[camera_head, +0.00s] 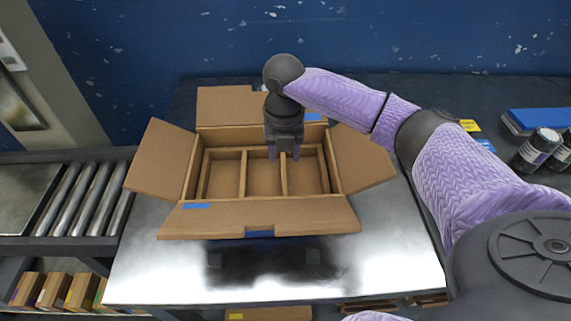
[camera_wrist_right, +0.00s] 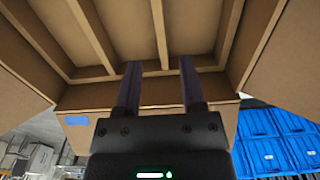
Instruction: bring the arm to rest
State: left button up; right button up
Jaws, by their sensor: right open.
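My right arm reaches in from the right in the head view, in a purple patterned sleeve. My right gripper (camera_head: 284,154) points down over the open cardboard box (camera_head: 260,216), at its middle and right compartments. Its two fingers are apart with nothing between them. In the right wrist view the gripper (camera_wrist_right: 160,70) also shows open and empty, with the box's dividers (camera_wrist_right: 160,30) beyond the fingertips. I cannot tell how deep the fingertips are in the box. My left gripper is not in view.
The box stands flaps-out on a shiny metal table (camera_head: 140,260). A roller conveyor (camera_head: 75,200) adjoins on the left. Dark bottles (camera_head: 536,150) and a blue object (camera_head: 535,120) are at the right. A blue wall (camera_head: 180,40) is behind. The table's front is clear.

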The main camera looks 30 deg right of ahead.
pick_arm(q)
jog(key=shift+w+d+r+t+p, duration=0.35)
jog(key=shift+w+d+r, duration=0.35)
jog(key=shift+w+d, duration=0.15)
pick_arm(e)
notch_tip(320, 180, up, 4)
jog(key=shift+f, duration=0.1)
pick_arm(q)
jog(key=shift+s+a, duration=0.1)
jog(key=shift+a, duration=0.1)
